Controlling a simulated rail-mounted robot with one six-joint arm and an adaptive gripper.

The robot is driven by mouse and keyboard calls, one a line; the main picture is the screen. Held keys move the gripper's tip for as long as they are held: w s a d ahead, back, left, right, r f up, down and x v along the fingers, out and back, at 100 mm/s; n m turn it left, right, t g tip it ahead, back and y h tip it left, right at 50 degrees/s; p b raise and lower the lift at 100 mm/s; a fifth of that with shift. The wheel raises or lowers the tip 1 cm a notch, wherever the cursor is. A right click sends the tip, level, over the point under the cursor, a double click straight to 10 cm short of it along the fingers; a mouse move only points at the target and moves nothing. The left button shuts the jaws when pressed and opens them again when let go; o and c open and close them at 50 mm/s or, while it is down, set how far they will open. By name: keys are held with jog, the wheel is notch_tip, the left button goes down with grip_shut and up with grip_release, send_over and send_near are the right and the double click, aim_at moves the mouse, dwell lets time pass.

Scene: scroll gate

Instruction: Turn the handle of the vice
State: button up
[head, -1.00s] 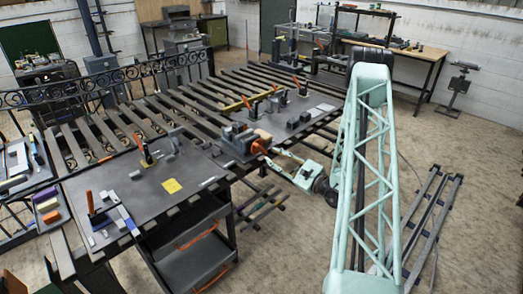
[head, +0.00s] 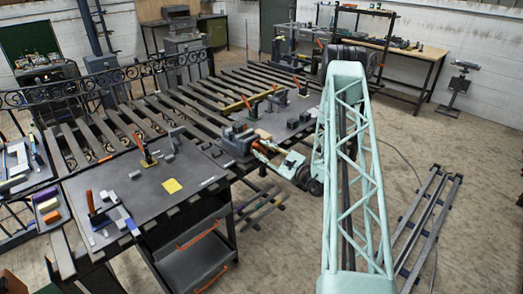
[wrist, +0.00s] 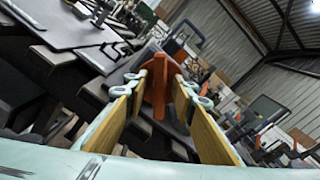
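The vice (head: 238,136) is a dark grey block at the right edge of the near worktable. My gripper (head: 263,150) reaches it from the right, with its fingers pointing left at the vice's near side. In the wrist view an orange part (wrist: 157,88), which looks like the vice handle, stands between the two yellow-padded fingers of my gripper (wrist: 160,100). The fingers are apart, one on each side of it, with gaps visible. The handle is mostly hidden by my fingers in the head view.
Metal rails (head: 425,225) lie on the floor at right. Open floor lies around my arm.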

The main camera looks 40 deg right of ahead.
jog(key=shift+c, duration=0.7)
grip_shut()
jog(key=shift+m, duration=0.4)
jog(key=m+b, duration=0.1)
jog(key=m, duration=0.2)
jog(key=shift+d+m+b, duration=0.1)
jog(key=shift+m+b, duration=0.45)
jog(key=shift+m, duration=1.55)
jog(key=shift+o, duration=0.7)
grip_release()
